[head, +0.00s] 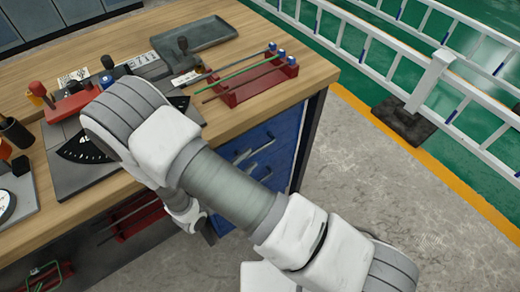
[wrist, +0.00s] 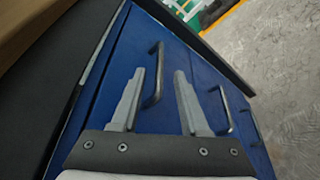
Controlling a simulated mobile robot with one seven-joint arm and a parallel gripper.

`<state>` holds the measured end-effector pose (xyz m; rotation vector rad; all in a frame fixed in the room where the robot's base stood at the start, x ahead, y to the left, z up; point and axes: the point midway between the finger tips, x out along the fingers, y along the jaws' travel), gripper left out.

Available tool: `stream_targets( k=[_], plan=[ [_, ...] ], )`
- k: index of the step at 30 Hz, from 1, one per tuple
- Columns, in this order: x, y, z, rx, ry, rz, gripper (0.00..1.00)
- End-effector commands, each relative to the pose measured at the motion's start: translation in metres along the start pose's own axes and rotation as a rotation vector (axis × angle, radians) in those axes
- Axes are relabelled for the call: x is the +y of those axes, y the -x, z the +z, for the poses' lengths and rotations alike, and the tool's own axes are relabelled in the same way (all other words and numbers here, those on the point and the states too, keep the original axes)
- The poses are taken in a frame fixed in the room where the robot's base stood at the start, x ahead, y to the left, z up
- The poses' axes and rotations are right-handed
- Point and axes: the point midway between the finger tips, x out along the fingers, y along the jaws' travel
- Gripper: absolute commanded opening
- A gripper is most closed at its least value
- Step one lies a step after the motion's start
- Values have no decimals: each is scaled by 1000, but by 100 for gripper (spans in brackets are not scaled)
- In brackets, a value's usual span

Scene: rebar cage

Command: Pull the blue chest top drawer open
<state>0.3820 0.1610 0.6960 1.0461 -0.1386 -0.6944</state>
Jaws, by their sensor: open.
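The blue chest (head: 281,137) sits under the wooden bench top, with dark bar handles on its front. In the wrist view, its top drawer (wrist: 119,65) is the panel nearest the bench top and looks flush with the front. The top drawer's handle (wrist: 156,62) shows between the two fingers of my gripper (wrist: 160,72), closer to the left finger. My gripper is open and points at the chest front. Whether a finger touches the handle I cannot tell. In the head view my arm hides the fingers and part of the chest.
Lower handles (wrist: 224,110) stand further right in the wrist view. The bench top (head: 310,78) overhangs the chest and carries a red rack (head: 245,90), a grey tray (head: 195,42) and tools. A white railing (head: 430,80) stands beyond. Concrete floor right of the bench is clear.

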Motion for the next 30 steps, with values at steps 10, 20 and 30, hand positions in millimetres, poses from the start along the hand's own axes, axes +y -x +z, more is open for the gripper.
stream_targets(
  k=[10,20,30],
  plan=[
    [0,-57,0,-1,-2,0,45],
    [0,-66,0,0,-1,0,45],
    [0,-66,0,0,-1,0,0]
  ],
)
